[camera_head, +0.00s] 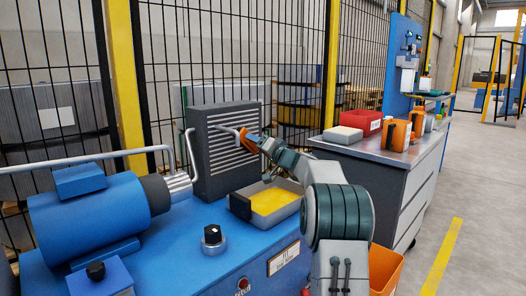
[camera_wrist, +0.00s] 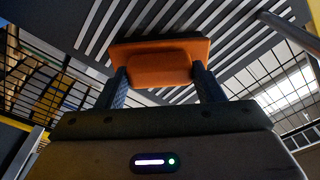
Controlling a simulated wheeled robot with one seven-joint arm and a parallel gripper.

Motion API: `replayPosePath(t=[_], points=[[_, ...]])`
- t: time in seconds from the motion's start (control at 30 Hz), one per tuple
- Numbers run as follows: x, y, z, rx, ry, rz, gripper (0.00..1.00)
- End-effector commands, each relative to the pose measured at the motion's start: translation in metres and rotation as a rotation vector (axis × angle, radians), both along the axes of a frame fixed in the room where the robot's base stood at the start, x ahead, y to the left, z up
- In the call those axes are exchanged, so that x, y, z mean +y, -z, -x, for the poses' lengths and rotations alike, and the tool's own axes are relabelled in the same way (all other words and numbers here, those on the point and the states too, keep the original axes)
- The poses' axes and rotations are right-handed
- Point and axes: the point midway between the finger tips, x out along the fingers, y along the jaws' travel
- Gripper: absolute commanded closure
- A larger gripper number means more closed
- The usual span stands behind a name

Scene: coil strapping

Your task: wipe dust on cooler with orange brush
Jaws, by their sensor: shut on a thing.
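The cooler (camera_head: 211,177) is a dark grey upright box with light slats on its front, standing at the back of the blue bench. Its slats fill the upper part of the wrist view (camera_wrist: 232,28). My gripper (camera_head: 262,143) is shut on the orange brush (camera_wrist: 158,62), with one finger at each side of the brush block. The brush (camera_head: 250,136) is at the upper right of the slatted front, close to it or touching; I cannot tell which. The bristles are hidden. I cannot make out dust on the slats.
A tray with yellow contents (camera_head: 237,205) sits on the blue bench (camera_head: 205,268) below my arm. A blue motor (camera_head: 88,218) and a bent grey pipe (camera_head: 85,160) stand left. A grey cabinet (camera_head: 368,153) with orange containers (camera_head: 396,135) stands right. A mesh fence is behind.

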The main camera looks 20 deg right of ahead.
Motion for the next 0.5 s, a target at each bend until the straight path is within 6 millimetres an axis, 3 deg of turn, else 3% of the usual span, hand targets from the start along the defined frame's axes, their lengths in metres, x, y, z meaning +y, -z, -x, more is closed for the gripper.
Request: replayPosePath(t=[0.1, 0.5], points=[[0.012, 0.003, 0.003, -0.003, -0.008, 0.002, 0.57], [0.023, 0.003, 0.010, -0.002, -0.003, 0.001, 0.57]])
